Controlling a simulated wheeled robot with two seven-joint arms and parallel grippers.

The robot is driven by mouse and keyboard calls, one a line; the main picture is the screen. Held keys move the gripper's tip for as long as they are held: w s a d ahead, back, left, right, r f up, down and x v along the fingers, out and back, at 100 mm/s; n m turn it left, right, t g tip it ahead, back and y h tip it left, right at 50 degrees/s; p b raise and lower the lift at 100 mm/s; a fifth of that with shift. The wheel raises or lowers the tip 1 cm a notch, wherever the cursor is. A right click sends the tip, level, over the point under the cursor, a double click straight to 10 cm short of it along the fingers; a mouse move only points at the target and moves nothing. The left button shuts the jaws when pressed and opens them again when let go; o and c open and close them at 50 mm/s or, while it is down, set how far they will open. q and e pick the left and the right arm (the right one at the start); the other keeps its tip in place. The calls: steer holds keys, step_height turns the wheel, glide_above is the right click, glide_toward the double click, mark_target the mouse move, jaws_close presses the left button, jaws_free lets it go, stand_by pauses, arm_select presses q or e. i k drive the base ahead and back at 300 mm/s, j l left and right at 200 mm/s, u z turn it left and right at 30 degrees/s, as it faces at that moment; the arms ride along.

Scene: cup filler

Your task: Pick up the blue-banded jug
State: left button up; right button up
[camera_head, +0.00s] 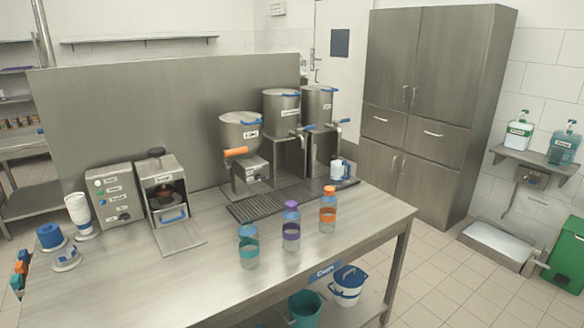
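A small white jug with blue on it (336,171) stands upright at the right end of the dark drip tray (262,208), near the right-hand steel urn. It is small in the head view, so its band and handle are hard to make out. A white bucket with a blue band (347,286) is on the shelf under the counter. Neither of my grippers shows in the head view.
Three bottles with teal (248,248), purple (291,228) and orange (328,210) bands stand in front of the tray on the steel counter (215,285). Steel urns (240,132) stand behind. An open-doored machine (163,188) is at left. The front counter is clear.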

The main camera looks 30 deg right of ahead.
mark_target(338, 162)
steer(key=i+l+u, duration=0.15)
steer(key=l+u, duration=0.35)
steer(key=l, duration=0.45)
steer(key=l+u, duration=0.5)
steer(key=l, duration=0.5)
